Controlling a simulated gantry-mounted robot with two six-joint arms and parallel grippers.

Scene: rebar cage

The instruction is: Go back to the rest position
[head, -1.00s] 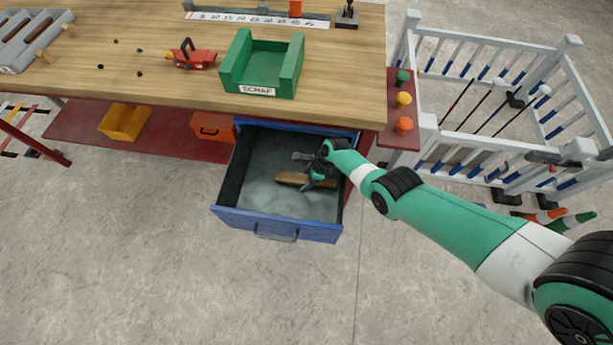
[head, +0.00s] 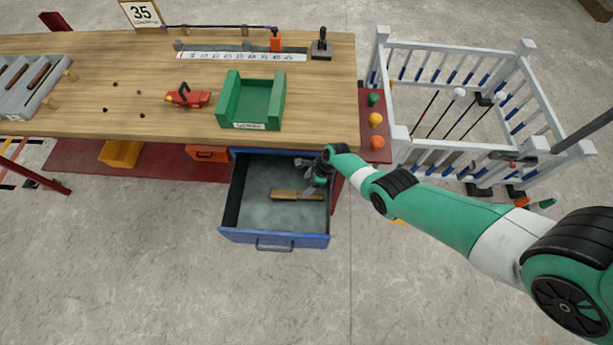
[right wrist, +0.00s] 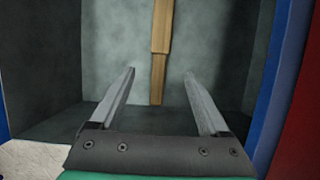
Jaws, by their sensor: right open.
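My right gripper (head: 311,176) is at the right side of the open blue drawer (head: 276,239), over its inside. It also shows in the right wrist view (right wrist: 160,90), with its two fingers spread wide and nothing between them. A wooden-handled tool (head: 297,195) lies on the drawer's grey floor, apart from the gripper. In the right wrist view the tool's wooden handle (right wrist: 161,45) lies beyond the fingers. My left gripper is not in view.
The workbench (head: 330,100) stands above the drawer, with a green scrap bin (head: 228,105) and a red tool (head: 188,97) on it. Coloured buttons (head: 376,120) sit at its right end. A white railing pen (head: 460,165) stands to the right. The floor in front is clear.

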